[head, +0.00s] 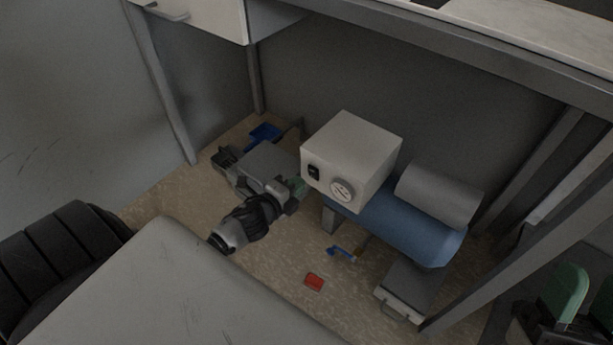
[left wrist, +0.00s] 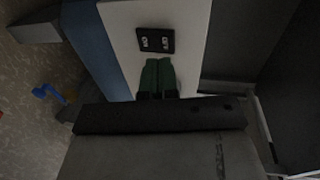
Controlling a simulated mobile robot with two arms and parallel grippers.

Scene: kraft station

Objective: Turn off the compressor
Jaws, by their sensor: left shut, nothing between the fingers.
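The compressor has a pale box (head: 352,150) with a black switch (head: 314,172) and a round gauge (head: 342,189) on its front face, above a blue tank (head: 405,226). In the left wrist view the black rocker switch (left wrist: 155,40) has white markings; its on or off position is too small to tell. My left gripper (head: 299,187) is shut and empty, close to the box front just below the switch. Its green fingertips (left wrist: 157,62) point at the box, just short of the switch in the picture; contact cannot be told. My right gripper (head: 586,292) is at the lower right, its green fingers apart and empty.
The compressor stands on the floor under a table with metal legs (head: 164,85). A blue-handled valve (head: 343,254) sits low at the tank's front. A red item (head: 314,282) and a blue dustpan-like item (head: 264,133) lie on the floor.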

